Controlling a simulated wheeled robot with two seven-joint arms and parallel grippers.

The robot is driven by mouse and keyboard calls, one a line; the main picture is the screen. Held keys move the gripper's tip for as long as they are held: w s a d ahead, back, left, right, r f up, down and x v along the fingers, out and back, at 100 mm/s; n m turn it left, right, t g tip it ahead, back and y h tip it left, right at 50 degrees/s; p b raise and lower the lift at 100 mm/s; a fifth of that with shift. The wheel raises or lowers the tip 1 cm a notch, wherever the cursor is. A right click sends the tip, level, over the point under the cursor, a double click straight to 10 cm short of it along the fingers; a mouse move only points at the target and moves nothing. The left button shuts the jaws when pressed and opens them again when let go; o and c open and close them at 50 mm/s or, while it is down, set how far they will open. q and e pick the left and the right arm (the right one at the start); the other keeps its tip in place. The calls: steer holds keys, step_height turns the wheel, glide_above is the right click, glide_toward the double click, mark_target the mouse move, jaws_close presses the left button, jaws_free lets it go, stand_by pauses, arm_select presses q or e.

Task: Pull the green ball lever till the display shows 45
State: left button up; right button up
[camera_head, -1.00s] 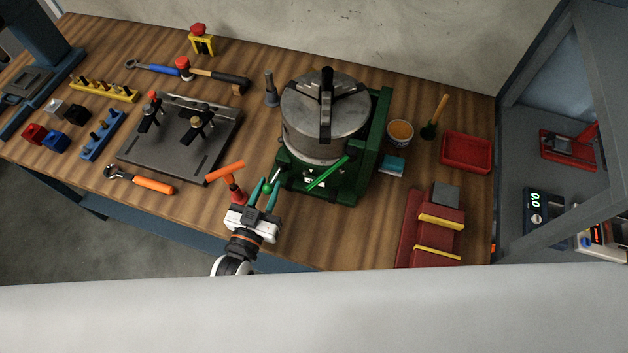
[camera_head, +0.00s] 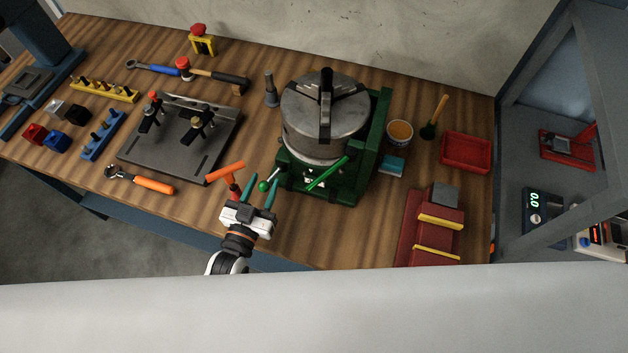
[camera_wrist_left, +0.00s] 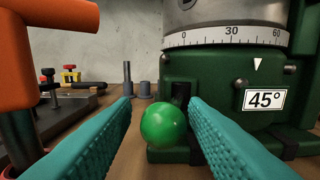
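The green ball (camera_head: 263,186) of the lever stands at the front left of the green rotary table base (camera_head: 345,188). It also shows in the left wrist view (camera_wrist_left: 170,125), with the dark lever slot just behind it. A white plate (camera_wrist_left: 265,100) on the base reads 45°. Above it, a white pointer (camera_wrist_left: 258,63) sits between 30 and 60 on the dial. My left gripper (camera_head: 262,190) has its teal fingers spread, with the ball between or just beyond the tips and a gap visible beside it. My right gripper is not in view.
An orange-handled red tool (camera_head: 226,171) stands close to the left of my left gripper. A bright green handle (camera_head: 328,174) projects from the base's front, right of the ball. A steel chuck (camera_head: 325,115) sits on top. The bench (camera_head: 300,235) in front is mostly clear.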

arm_select(q)
steer(key=shift+o, duration=0.8)
steer(key=shift+f, duration=0.1)
steer(key=shift+s, duration=0.1)
steer(key=shift+p+v, duration=0.75)
steer(key=shift+v, duration=2.75)
